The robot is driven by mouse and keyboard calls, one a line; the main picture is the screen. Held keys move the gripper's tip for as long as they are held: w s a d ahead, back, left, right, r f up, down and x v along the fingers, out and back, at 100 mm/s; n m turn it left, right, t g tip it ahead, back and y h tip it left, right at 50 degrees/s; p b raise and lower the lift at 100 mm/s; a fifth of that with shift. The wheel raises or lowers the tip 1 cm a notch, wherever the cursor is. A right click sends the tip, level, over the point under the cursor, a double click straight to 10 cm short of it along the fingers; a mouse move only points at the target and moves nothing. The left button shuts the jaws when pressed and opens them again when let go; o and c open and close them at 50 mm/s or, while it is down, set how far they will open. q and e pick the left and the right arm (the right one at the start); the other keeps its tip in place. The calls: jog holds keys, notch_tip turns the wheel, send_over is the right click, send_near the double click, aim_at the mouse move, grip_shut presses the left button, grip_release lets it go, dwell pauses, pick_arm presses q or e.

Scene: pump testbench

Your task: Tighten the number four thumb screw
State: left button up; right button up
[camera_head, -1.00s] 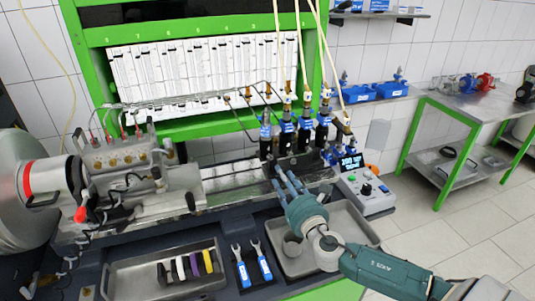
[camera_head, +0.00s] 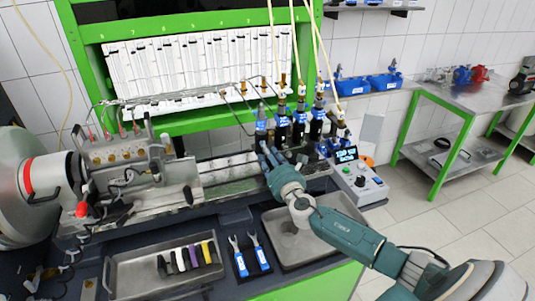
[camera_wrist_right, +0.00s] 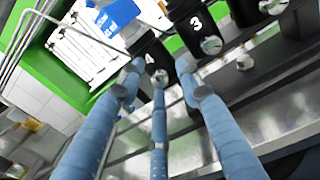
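The black block marked 4 (camera_wrist_right: 150,60) is in the right wrist view, at the ends of my right gripper's three blue fingers. Its thumb screw cannot be clearly made out among the grey fingertips. My right gripper (camera_wrist_right: 160,72) has its fingers spread, with gaps between the tips; I cannot tell whether they touch the screw. In the head view, my right gripper (camera_head: 268,153) is at the foot of the leftmost blue-labelled holder (camera_head: 262,124). My left gripper is not in view.
The block marked 3 (camera_wrist_right: 192,20) with its silver screw (camera_wrist_right: 210,45) stands close to the right finger. A control box (camera_head: 361,184) is to the right of my gripper. A metal tray (camera_head: 290,245) and two blue-handled wrenches (camera_head: 250,258) lie in front.

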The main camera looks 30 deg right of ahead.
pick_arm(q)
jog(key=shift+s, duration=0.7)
pick_arm(e)
grip_shut()
